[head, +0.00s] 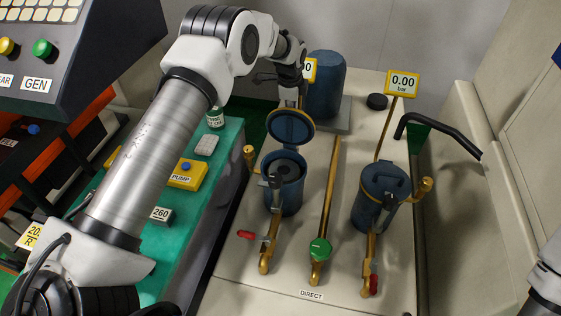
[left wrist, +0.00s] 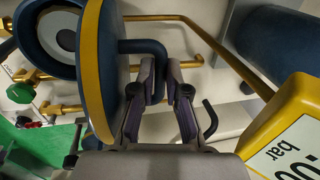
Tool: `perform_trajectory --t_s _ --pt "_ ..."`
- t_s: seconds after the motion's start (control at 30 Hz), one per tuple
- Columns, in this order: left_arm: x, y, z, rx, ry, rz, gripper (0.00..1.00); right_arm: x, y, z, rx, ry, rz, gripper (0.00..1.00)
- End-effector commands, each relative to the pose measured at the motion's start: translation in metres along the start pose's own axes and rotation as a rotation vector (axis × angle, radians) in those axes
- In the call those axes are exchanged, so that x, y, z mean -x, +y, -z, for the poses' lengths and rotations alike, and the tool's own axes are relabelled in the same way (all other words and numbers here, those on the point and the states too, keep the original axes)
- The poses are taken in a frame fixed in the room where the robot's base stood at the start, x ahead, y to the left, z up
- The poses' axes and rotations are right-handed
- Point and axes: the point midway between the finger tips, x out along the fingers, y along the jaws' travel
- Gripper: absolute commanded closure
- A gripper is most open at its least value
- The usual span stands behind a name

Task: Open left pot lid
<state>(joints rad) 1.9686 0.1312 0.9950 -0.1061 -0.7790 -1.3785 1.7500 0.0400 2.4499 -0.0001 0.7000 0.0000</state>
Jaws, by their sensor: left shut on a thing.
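The left pot (head: 284,197) is a dark blue cylinder on brass pipes, and its dark inside shows from above. Its lid (head: 291,128) stands tilted up at the pot's far side, underside facing the head camera. In the left wrist view the lid (left wrist: 97,75) is edge-on with a yellow rim, and the open pot (left wrist: 50,35) is behind it. My left gripper (head: 290,82) is behind the raised lid, its fingers (left wrist: 166,85) shut on the lid's blue bent handle (left wrist: 150,50). The fingertips are partly hidden in the head view. My right gripper is not in view.
The right pot (head: 377,205) has its lid down. A gauge reading 0.00 bar (head: 402,83) stands behind it; another gauge (left wrist: 290,135) is close to my left gripper. A blue tank (head: 326,85) is at the back. A green bench (head: 190,215) holds a yellow pump box (head: 187,175).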

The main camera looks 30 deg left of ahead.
Motion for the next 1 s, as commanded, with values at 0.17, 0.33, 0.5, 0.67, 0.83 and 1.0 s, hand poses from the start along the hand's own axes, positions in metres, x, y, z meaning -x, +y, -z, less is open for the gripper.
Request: perform_trajectory --t_s 0.17,0.33,0.5,0.67,0.83,1.0 --pt "0.002 -0.002 0.0 0.001 0.001 0.005 1.0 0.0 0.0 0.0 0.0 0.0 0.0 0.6" --pt "-0.001 -0.005 0.0 0.001 0.0 0.007 1.0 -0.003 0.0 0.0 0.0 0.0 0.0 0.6" --pt "-0.008 -0.014 0.0 0.001 0.0 0.01 1.0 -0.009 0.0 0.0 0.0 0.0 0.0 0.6" --pt "-0.013 -0.021 0.0 0.001 0.0 0.012 0.99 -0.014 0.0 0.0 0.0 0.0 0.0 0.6" --pt "-0.014 -0.024 0.0 0.001 0.001 0.012 0.91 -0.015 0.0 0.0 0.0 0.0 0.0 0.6" --pt "-0.015 -0.023 0.0 0.001 0.001 0.009 0.62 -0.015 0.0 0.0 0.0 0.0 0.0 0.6"
